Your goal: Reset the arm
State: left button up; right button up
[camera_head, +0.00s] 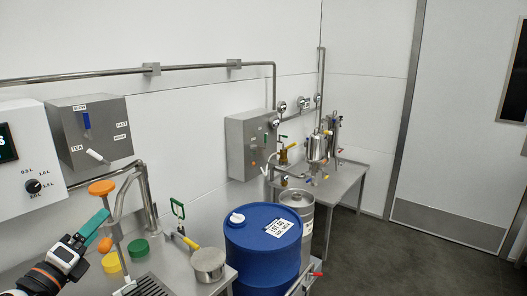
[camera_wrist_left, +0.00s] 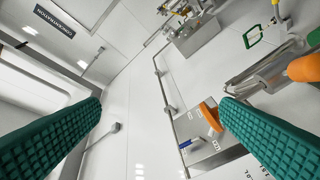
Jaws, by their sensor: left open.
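My left arm comes in at the lower left of the head view. Its gripper (camera_head: 97,224) has teal fingers and is held up beside an orange knob (camera_head: 102,187) on an upright metal stem. In the left wrist view the two ridged teal fingers (camera_wrist_left: 160,102) are spread wide with nothing between them but the white wall behind. The right finger overlaps an orange knob (camera_wrist_left: 208,113) in that view; whether they touch I cannot tell. My right gripper is not in view.
A steel counter (camera_head: 178,258) holds a yellow lid (camera_head: 111,262), a green lid (camera_head: 138,248) and a steel pot (camera_head: 208,264). A blue drum (camera_head: 262,250) stands to its right. A control box (camera_head: 92,130) hangs on the wall. Floor is free at the right.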

pick_arm(q)
jog(key=s+d+f+n+g+y, duration=0.25)
jog(key=s+f+n+y, duration=0.2)
jog(key=f+n, duration=0.5)
jog(key=s+d+f+n+g+y, duration=0.1)
jog(key=s+f+n+g+y, duration=0.3)
jog(key=f+n, duration=0.5)
jog(key=s+d+f+n+g+h, duration=0.2)
jog(key=s+d+f+n+g, duration=0.3)
jog(key=s, duration=0.6)
jog(key=s+d+f+n+g+h, duration=0.3)
jog(key=s+d+f+g, duration=0.2)
jog(key=s+d+f, duration=0.45)
notch_tip(320, 180, down, 27)
jog(key=s+a+b, duration=0.2)
jog(key=b, duration=0.3)
jog(key=s+a+f+g+b, duration=0.1)
jog(key=s+f+b, duration=0.1)
jog(key=s+f, duration=0.6)
jog(key=s+a+f+g+b, duration=0.1)
jog(key=s+a+f+b, duration=0.1)
jog(key=s+f, duration=0.7)
notch_tip(320, 180, down, 5)
jog(key=shift+f+y+b, duration=0.15)
jog(key=shift+y+b, duration=0.2)
jog(key=shift+b, duration=0.15)
pick_arm(e)
notch_tip(320, 180, down, 10)
jog(key=shift+s+d, duration=0.3)
